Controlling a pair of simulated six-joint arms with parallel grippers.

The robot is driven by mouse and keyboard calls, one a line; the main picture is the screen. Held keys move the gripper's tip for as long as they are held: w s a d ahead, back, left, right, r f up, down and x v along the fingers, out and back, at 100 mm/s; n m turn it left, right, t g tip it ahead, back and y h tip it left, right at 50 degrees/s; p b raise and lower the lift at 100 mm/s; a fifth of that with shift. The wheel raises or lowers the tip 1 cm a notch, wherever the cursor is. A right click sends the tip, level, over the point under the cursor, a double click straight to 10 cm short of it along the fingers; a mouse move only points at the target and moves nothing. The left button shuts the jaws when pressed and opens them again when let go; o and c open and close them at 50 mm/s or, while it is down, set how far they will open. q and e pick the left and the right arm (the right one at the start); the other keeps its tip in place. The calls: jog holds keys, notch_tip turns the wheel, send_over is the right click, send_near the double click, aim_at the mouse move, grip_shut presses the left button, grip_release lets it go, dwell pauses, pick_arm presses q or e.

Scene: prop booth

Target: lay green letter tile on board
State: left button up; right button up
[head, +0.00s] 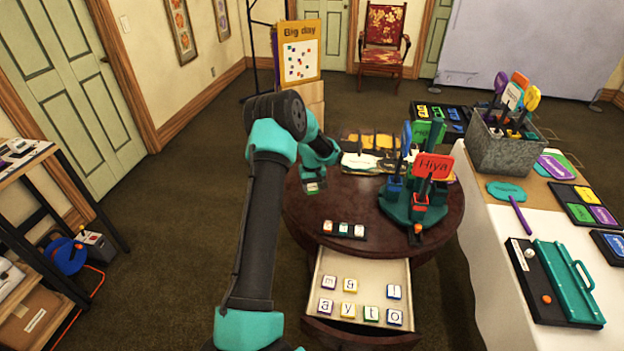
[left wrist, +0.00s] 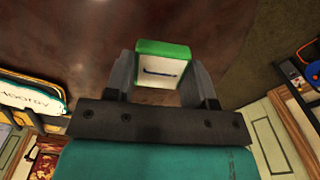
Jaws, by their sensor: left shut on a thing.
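My left gripper (head: 314,184) is shut on the green letter tile (left wrist: 163,68), which has a green edge and a pale face with a dark curved mark. In the head view the tile (head: 313,188) is small at the fingertips, over the left edge of the round dark table. The left wrist view shows the tile between both fingers of the gripper (left wrist: 162,75), with dark tabletop beyond. The narrow black board (head: 345,238) lies near the table's front edge, below and right of the gripper, with several letter tiles on it. My right gripper is in neither view.
An open drawer (head: 322,262) below the tabletop (head: 300,215) holds several letter tiles. A teal stand (head: 400,212) with signs, including a red "Hiya" sign (head: 433,166), stands at the table's right. Dark tabletop is bare left of the stand.

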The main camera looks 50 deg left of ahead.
pick_arm(q)
jog(key=w+a, duration=0.6)
jog(key=a, duration=0.1)
jog(key=shift+f, duration=0.4)
jog(key=shift+w+a+f, duration=0.1)
jog(key=shift+f, duration=1.65)
jog(key=shift+f, duration=0.15)
jog(key=o, duration=0.9)
notch_tip(320, 180, up, 12)
jog(key=shift+o, duration=0.3)
